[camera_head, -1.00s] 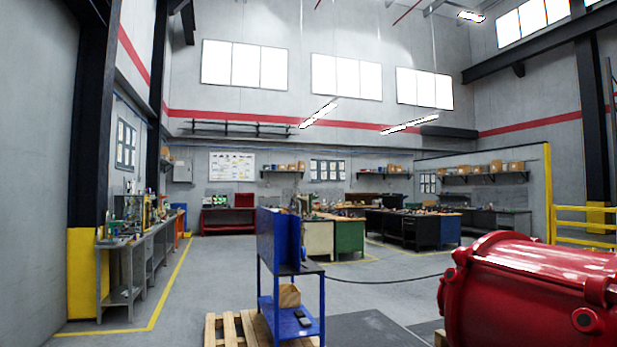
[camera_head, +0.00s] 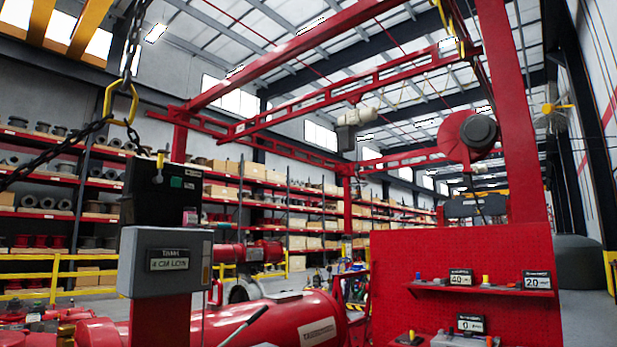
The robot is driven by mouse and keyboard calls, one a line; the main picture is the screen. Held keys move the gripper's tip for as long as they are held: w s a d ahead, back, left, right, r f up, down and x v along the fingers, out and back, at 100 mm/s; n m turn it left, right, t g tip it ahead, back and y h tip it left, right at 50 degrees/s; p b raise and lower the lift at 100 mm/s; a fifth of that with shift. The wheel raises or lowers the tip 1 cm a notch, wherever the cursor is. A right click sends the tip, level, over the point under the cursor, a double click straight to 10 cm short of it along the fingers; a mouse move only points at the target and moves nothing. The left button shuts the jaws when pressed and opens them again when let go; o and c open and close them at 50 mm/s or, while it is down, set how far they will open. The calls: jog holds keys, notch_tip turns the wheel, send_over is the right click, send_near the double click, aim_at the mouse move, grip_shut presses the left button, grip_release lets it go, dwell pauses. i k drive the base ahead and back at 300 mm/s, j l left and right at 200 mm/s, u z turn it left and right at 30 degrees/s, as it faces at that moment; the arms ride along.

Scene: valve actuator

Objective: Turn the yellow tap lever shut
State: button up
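I cannot make out a yellow tap lever for certain. A small upright yellow piece (camera_head: 160,160) stands on top of a black box (camera_head: 160,194) at the left. Small yellow-topped items also sit on the red panel, one on its shelf (camera_head: 486,281) and one lower down (camera_head: 411,336); they are too small to tell what they are. My gripper is not in view.
A grey labelled box (camera_head: 165,262) on a red post stands at the left. A chain with a yellow hook (camera_head: 121,103) hangs above it. A large red cylinder (camera_head: 270,322) lies behind. A red panel (camera_head: 450,250) blocks the right. Yellow rails (camera_head: 55,272) run at the far left.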

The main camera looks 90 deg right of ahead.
aim_at(158, 179)
jog(key=z, duration=1.9)
